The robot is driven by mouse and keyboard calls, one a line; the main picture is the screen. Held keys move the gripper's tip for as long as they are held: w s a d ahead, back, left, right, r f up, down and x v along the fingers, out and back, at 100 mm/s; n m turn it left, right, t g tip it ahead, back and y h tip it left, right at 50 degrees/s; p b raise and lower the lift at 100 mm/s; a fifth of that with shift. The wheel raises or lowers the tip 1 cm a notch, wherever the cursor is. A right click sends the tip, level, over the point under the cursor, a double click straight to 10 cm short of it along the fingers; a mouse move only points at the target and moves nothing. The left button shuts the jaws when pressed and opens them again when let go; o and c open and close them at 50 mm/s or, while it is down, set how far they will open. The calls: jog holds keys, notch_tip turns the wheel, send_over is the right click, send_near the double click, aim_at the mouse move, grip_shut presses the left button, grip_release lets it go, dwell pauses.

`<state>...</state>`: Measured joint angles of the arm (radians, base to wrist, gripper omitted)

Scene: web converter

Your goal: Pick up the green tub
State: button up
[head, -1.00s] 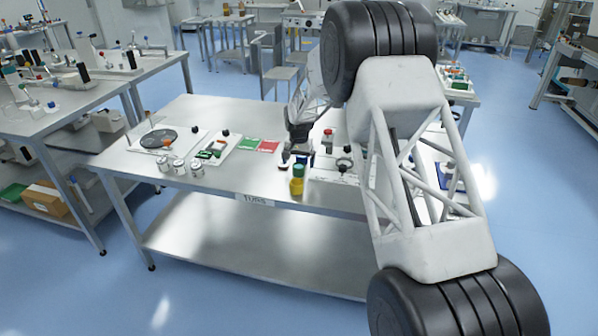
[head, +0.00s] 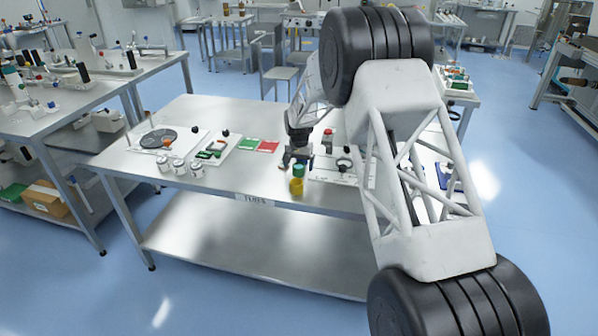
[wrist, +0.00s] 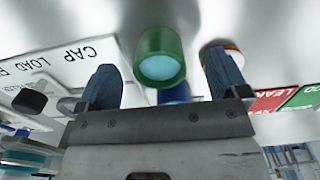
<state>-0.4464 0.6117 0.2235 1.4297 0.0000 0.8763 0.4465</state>
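The green tub (head: 299,170) is near the front edge of the table, right behind a yellow tub (head: 296,187) in the head view. I cannot tell whether the two touch. In the wrist view the green tub (wrist: 160,57) shows a round, pale teal face, and lies between the lines of my two fingers, apart from both. My gripper (head: 298,160) is open and empty, close to the green tub. A blue object (wrist: 173,95) is partly hidden behind the gripper body. An orange-rimmed white thing (wrist: 235,47) is partly behind the right finger.
A white "CAP LOAD" plate (wrist: 75,60) lies beside the tubs. Green and red panels (head: 258,145) lie to the left. Several white jars (head: 179,167) stand further left. The table's front edge (head: 230,196) is close by.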

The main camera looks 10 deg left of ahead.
jog(key=c, duration=1.1)
jog(key=shift+r, duration=0.1)
jog(key=shift+r, duration=0.1)
jog(key=shift+r, duration=2.8)
